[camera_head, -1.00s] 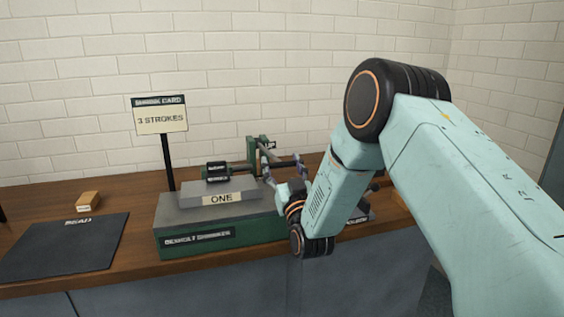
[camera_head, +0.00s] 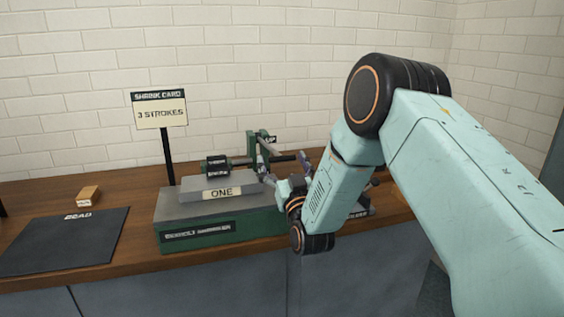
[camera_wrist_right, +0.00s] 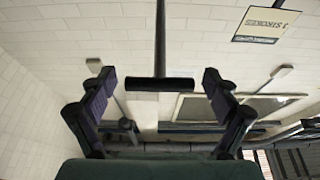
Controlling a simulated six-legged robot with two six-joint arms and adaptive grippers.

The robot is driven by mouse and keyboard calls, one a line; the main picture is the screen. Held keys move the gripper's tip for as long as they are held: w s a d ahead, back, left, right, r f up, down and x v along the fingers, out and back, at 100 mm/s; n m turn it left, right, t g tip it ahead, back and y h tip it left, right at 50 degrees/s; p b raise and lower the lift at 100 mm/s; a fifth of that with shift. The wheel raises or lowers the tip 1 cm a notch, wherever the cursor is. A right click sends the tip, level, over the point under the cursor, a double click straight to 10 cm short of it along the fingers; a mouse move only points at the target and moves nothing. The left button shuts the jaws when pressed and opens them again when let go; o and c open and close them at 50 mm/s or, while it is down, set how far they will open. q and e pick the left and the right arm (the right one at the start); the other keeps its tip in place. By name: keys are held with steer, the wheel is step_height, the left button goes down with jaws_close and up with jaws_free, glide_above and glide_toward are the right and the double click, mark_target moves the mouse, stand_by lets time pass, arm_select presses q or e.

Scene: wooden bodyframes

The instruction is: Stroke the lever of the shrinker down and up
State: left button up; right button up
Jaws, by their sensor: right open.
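The green shrinker (camera_head: 255,147) stands on a green and grey base on the bench, with a dark lever reaching right from its upright. In the right wrist view, a dark bar with a crosswise black grip (camera_wrist_right: 160,84), seemingly the lever, lies between the fingers with space on both sides. My right gripper (camera_head: 285,170) is open beside the shrinker's right side; its spread fingers also show in the wrist view (camera_wrist_right: 158,88). I see no clear contact with the lever. My wrist partly hides the area right of the shrinker. My left gripper is not in view.
A shrink card sign reading 3 strokes (camera_head: 159,110) stands behind the base, which carries a plate marked ONE (camera_head: 221,193). A dark mat (camera_head: 65,243) and small wooden block (camera_head: 88,195) lie on the left. A brick wall closes the back.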

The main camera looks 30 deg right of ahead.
steer(key=v, duration=1.2)
steer(key=shift+d, duration=0.1)
steer(key=x, duration=1.2)
steer(key=shift+w+r, duration=0.15)
steer(key=shift+r, duration=0.1)
